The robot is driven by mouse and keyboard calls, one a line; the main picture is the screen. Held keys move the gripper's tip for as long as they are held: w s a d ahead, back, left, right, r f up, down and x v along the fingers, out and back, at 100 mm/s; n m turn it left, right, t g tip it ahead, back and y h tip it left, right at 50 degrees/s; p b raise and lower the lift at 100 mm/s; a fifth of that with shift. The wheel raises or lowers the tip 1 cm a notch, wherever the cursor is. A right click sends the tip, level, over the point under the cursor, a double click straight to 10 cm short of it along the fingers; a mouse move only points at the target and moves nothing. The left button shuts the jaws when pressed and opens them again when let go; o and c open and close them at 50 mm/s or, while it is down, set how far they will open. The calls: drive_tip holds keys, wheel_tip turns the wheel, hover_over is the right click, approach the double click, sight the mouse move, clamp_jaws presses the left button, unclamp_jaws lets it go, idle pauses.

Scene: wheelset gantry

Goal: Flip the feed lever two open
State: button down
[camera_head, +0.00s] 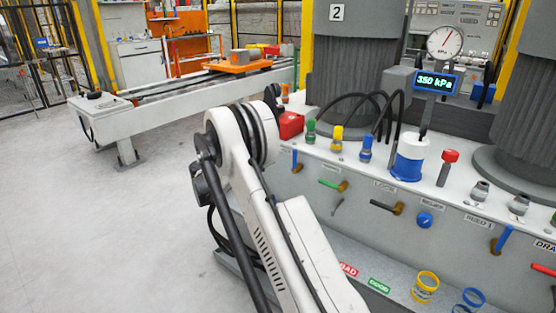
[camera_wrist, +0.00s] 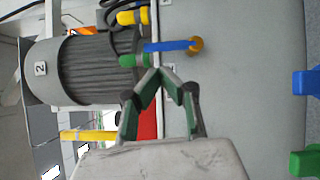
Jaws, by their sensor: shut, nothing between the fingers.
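In the wrist view a blue lever (camera_wrist: 170,46) sticks out to the left from a brass pivot (camera_wrist: 196,45) on the grey panel. Another blue lever (camera_head: 501,240) is under the FEED 1 label, farther right. My gripper (camera_wrist: 157,72) is shut and empty, its tips just below the blue lever in the wrist view. I cannot tell whether they touch. In the head view my arm hides the gripper.
A green-handled lever (camera_head: 333,185), another brass-ended lever (camera_head: 387,207) and a blue knob (camera_head: 424,220) line the panel. Colored valve caps stand on the ledge above. A gauge display (camera_head: 437,82) reads 350 kPa. Open floor (camera_head: 100,220) lies at the left.

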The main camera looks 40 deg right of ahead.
drive_tip(key=v, duration=0.3)
drive_tip(key=shift+w+a+r, duration=0.1)
drive_tip(key=shift+a+r, duration=0.05)
drive_tip(key=shift+a, duration=0.1)
idle(0.4)
